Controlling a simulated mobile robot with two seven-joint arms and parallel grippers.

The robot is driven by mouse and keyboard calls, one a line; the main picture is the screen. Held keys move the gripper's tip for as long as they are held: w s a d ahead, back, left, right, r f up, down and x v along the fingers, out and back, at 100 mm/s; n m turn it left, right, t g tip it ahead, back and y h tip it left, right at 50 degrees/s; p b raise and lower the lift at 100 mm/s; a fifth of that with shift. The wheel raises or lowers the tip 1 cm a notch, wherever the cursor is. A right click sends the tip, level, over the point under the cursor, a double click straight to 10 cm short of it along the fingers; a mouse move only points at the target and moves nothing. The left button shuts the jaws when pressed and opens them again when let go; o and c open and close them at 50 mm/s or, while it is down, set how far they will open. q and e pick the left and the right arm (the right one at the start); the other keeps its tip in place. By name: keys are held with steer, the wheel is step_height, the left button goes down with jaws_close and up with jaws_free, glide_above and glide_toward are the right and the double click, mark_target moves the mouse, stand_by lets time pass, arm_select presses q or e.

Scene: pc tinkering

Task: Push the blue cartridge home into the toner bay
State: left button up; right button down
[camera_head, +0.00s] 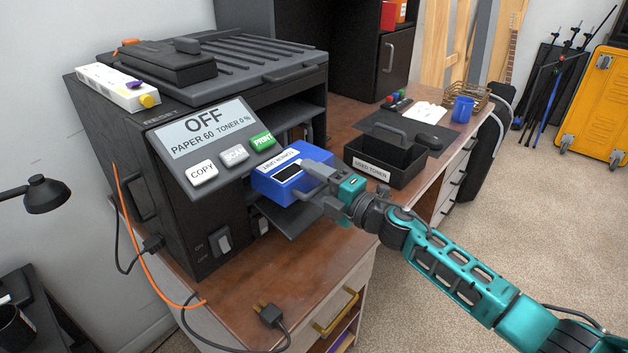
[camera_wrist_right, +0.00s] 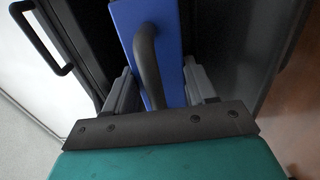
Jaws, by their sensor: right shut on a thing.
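The blue cartridge (camera_head: 291,176) sits at the front opening of the black printer (camera_head: 160,190), below the panel that reads OFF and TONER 0 %. Its front part sticks out over the lowered flap (camera_head: 290,222); its far end is hidden inside. My right gripper (camera_head: 318,186) is shut on the cartridge's dark handle. In the right wrist view the handle stands between the two fingers of the gripper (camera_wrist_right: 160,95), with the blue cartridge body (camera_wrist_right: 172,50) beyond. My left gripper is in neither view.
An open black box (camera_head: 385,165) labelled USED TONER stands right of the printer. An unplugged plug (camera_head: 268,314) lies on the front of the wooden desk (camera_head: 320,262). A blue mug (camera_head: 464,108) stands farther back.

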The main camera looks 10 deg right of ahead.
steer(key=shift+b+x, duration=0.4)
steer(key=shift+x, duration=1.4)
steer(key=shift+w, duration=0.1)
steer(key=shift+r+p, duration=0.1)
steer(key=shift+p, duration=0.25)
steer(key=shift+w+a, duration=0.15)
steer(key=shift+w+a, duration=0.25)
steer(key=shift+w+a+b, duration=0.45)
steer(key=shift+w+b, duration=0.1)
steer(key=shift+w, duration=0.05)
steer(key=shift+w+a, duration=0.1)
steer(key=shift+w, duration=0.1)
steer(key=shift+b+x, duration=0.55)
steer(key=shift+x, duration=0.3)
